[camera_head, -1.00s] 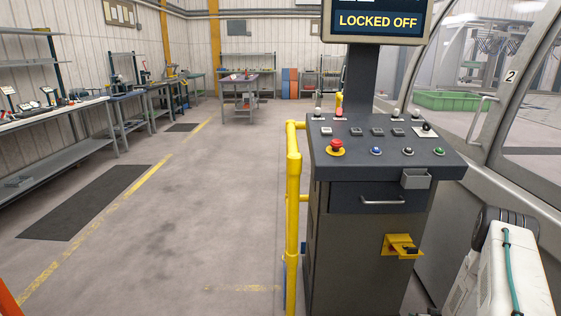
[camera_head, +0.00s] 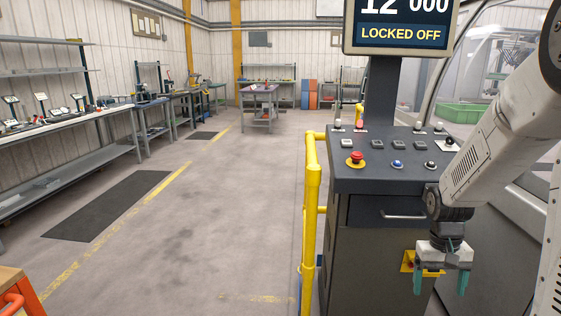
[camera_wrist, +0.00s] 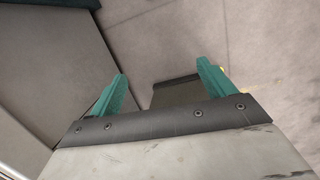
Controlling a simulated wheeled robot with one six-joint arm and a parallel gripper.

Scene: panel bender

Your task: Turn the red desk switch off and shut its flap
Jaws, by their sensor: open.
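The control desk (camera_head: 345,178) stands right of centre in the head view. A small red piece (camera_head: 360,125) shows at the back left of its top; it is too small to tell the switch's position or its flap's. A red mushroom button (camera_head: 355,158) on a yellow base sits at the front left of the top. My gripper (camera_head: 440,280) points down in front of the desk's front face, below the drawer handle and away from the top. Its teal fingers are apart and nothing is seen between them. The wrist view shows the open fingers too (camera_wrist: 162,75).
A display (camera_head: 402,30) reading "LOCKED OFF" stands above the desk. A yellow bracket (camera_head: 407,262) on the desk front is partly hidden by my gripper. A yellow rail (camera_head: 312,210) runs along the desk's left side.

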